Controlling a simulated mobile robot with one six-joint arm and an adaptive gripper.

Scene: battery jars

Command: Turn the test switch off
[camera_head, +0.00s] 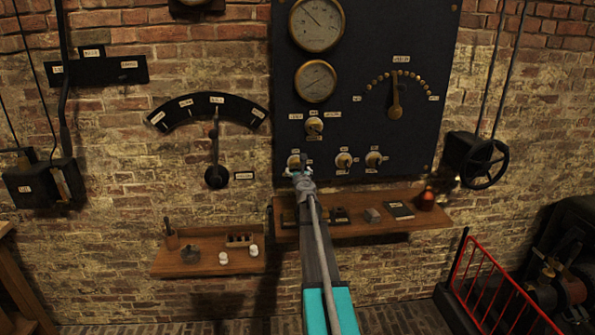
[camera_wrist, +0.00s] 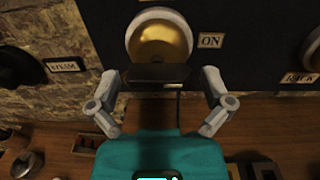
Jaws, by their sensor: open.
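A round switch with a pale rim and brass face (camera_wrist: 160,42) is on the dark panel, straight ahead in the wrist view. A label reading "ON" (camera_wrist: 210,40) is at its right. A dark bar (camera_wrist: 157,75) shows just below the face, between my fingers. In the head view this switch (camera_head: 293,160) is at the panel's lower left, partly hidden by my gripper (camera_head: 303,180). In the wrist view my gripper (camera_wrist: 161,88) is open, one finger on each side of the bar. I cannot tell whether they touch it. The switch's own name label cannot be read.
Two more switches (camera_head: 343,160) (camera_head: 373,159) are to the right, and another (camera_head: 314,126) is above. A wooden shelf (camera_head: 430,217) with small objects runs below the panel. A lever dial (camera_head: 214,105) is on the brick wall at the left.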

